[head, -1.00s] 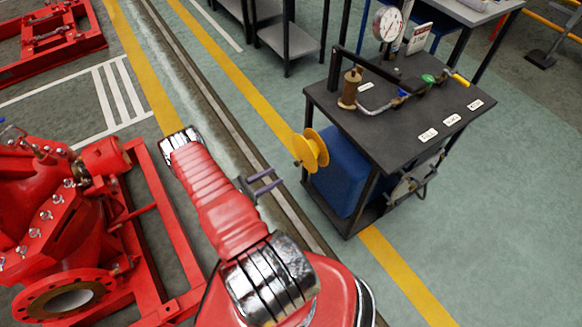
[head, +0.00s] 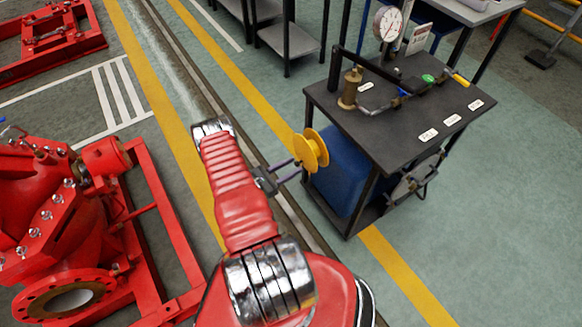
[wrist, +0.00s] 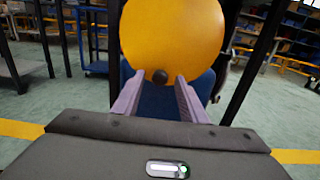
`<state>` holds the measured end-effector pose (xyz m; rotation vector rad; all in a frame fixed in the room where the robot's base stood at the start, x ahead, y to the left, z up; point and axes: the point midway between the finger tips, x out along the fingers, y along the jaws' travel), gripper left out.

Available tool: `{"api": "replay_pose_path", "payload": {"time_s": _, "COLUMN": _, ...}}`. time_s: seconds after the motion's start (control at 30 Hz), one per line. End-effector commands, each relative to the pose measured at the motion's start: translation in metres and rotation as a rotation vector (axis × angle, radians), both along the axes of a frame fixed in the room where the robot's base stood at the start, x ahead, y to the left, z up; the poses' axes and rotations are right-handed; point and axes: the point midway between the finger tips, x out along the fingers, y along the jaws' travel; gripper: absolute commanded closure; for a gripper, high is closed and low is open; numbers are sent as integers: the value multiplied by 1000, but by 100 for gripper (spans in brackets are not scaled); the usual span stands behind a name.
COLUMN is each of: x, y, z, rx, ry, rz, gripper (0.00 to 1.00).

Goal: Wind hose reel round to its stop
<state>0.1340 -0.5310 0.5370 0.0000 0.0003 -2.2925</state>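The yellow hose reel (head: 311,149) is mounted on the left side of the dark test bench (head: 410,112). In the wrist view the reel's round yellow face (wrist: 172,40) fills the upper middle, with a small dark knob (wrist: 160,76) at its lower edge. My gripper (head: 298,169) is just left of the reel in the head view. In the wrist view my gripper's two fingers (wrist: 159,84) are apart, pointing at the reel, with the knob between or just beyond their tips. I see no finger touching the knob; the exact depth gap is unclear.
A blue tank (head: 341,172) sits under the bench top. A pressure gauge (head: 388,23) and a brass fitting (head: 350,88) stand on top. A red pump (head: 60,220) on its frame is at the left. Open floor lies right of the bench.

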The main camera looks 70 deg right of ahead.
Motion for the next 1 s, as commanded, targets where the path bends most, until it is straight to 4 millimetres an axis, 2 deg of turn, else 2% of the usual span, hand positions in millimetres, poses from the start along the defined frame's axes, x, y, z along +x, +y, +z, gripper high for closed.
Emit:
{"api": "replay_pose_path", "payload": {"time_s": 0.07, "x": 0, "y": 0, "z": 0, "rx": 0, "ry": 0, "rz": 0, "gripper": 62}}
{"api": "replay_pose_path", "payload": {"time_s": 0.6, "x": 0, "y": 0, "z": 0, "rx": 0, "ry": 0, "rz": 0, "gripper": 100}}
{"api": "replay_pose_path", "payload": {"time_s": 1.0, "x": 0, "y": -1, "z": 0, "rx": 0, "ry": 0, "rz": -1, "gripper": 100}}
